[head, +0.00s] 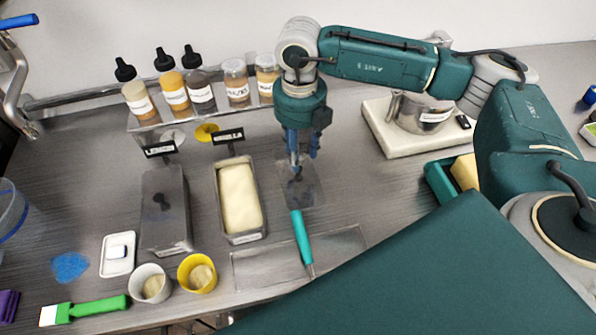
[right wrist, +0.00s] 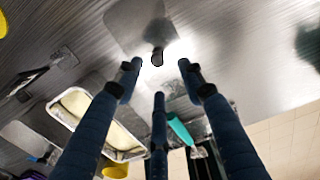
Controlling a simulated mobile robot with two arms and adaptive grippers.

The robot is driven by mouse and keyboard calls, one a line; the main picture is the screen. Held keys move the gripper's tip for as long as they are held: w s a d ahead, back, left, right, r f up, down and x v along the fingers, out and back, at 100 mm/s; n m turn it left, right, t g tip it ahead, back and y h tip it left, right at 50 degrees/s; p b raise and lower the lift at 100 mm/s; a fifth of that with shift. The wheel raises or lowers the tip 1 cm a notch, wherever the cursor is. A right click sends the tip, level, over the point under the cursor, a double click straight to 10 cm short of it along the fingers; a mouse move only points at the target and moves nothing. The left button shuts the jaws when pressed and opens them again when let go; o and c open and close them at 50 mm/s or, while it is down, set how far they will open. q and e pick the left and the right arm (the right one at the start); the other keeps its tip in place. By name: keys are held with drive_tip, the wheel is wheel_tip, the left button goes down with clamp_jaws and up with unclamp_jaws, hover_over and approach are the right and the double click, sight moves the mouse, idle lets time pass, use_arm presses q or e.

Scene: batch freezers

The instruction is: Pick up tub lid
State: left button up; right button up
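A flat grey tub lid (head: 314,194) lies on the steel counter to the right of an open tub (head: 239,205) of cream-coloured ice cream. In the right wrist view the lid (right wrist: 128,22) shows with its dark knob (right wrist: 157,56). My right gripper (head: 299,165) points down over this lid and hides part of it. In the right wrist view its fingers (right wrist: 159,76) are spread, with the knob showing between the tips; I cannot tell whether they touch. A second tub (head: 165,222) at left has a similar knobbed lid (head: 163,192) on. My left gripper is not in view.
A teal-handled spatula (head: 301,237) lies just in front of the lid. A rack of bottles and jars (head: 201,96) stands behind. Two cups (head: 197,273) (head: 152,283) stand in front of the tubs. A scale with a metal bowl (head: 421,113) is at right.

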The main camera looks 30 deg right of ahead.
drive_tip(key=f+p, duration=0.2)
drive_tip(key=f, duration=0.3)
drive_tip(key=shift+w+p, duration=0.25)
drive_tip(key=shift+p, duration=0.15)
drive_tip(key=shift+f, duration=0.3)
clamp_jaws()
